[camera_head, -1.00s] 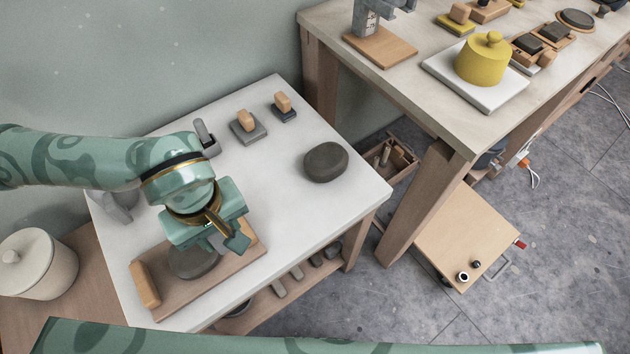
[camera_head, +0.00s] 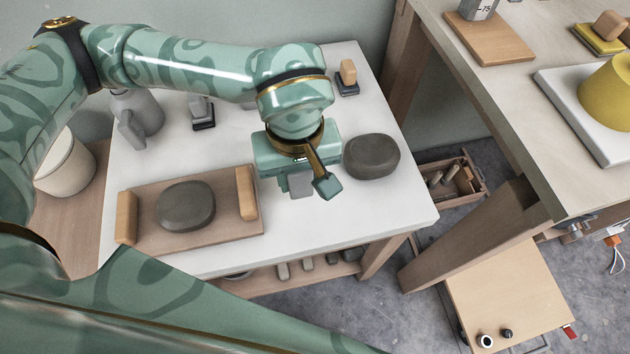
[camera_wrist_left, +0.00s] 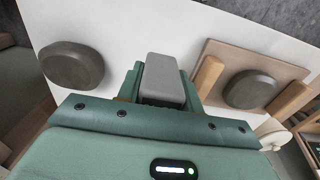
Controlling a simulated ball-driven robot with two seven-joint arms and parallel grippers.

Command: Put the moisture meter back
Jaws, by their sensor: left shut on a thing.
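The moisture meter (camera_head: 300,184), a plain grey block, is held in my left gripper (camera_head: 309,184). In the left wrist view the moisture meter (camera_wrist_left: 164,76) sits between the two green fingers of the gripper (camera_wrist_left: 162,88), which are shut on it. In the head view the gripper hangs over the white table (camera_head: 340,225), between the wooden board and a dark clay lump. The moisture meter's lower end looks clear of the table, but its height is hard to tell. My right gripper is not in view.
A dark clay lump (camera_head: 371,156) lies right of the gripper. Another lump (camera_head: 186,205) lies on a wooden board (camera_head: 226,220) with upright end grips. A grey-and-black holder (camera_head: 202,114) and a wood-handled block (camera_head: 347,78) stand at the back. The front right table is clear.

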